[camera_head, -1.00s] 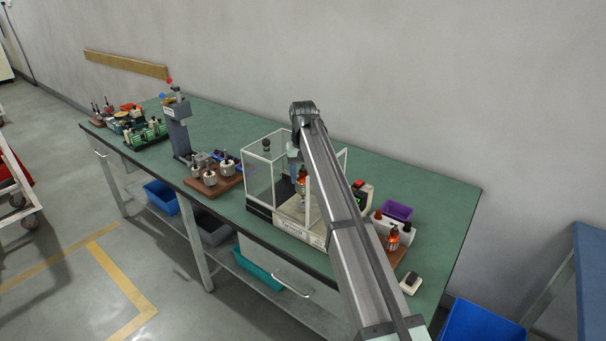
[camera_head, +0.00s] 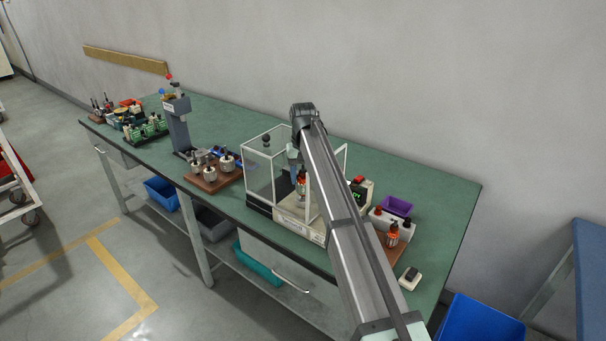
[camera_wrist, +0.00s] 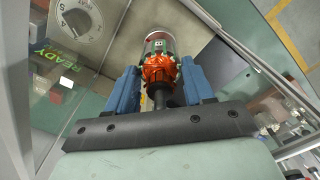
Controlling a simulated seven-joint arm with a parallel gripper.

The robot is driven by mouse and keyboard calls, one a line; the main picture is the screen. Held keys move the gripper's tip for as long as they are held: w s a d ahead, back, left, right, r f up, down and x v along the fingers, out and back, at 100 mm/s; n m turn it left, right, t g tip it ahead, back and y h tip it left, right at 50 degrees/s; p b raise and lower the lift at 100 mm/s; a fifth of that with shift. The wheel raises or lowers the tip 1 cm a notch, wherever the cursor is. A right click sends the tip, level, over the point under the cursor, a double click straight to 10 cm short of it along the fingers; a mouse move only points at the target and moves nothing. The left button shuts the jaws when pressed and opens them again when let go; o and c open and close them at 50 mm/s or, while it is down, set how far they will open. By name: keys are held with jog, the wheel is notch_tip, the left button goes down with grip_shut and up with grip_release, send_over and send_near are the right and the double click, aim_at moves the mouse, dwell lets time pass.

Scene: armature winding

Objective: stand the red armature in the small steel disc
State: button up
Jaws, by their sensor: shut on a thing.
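My gripper (camera_wrist: 160,78) has its two blue fingers shut on the red armature (camera_wrist: 160,66), an orange-red wound core on a dark shaft. In the wrist view the armature points away from the palm, with a pale metal-rimmed end at its far side. In the head view the armature (camera_head: 301,184) hangs upright inside a clear-walled case (camera_head: 263,178), partly hidden by my arm. I cannot make out the small steel disc clearly; the armature covers the spot below its far end. I cannot tell whether the armature touches anything there.
Clear panels with pale frames stand close around my gripper. A device with a green READY display (camera_wrist: 48,58) and a dial (camera_wrist: 80,20) is beside it. Another orange-red armature (camera_head: 393,233) stands on a brown board at right. A brown board (camera_head: 208,184) with several metal parts lies left.

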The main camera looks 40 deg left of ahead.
jog(key=shift+f, duration=0.5)
dwell(0.3)
jog(key=o, duration=1.4)
jog(key=shift+r, duration=0.1)
jog(key=shift+r, duration=2.15)
jog(key=shift+r, duration=0.1)
notch_tip(320, 180, up, 14)
jog(key=shift+f, duration=0.2)
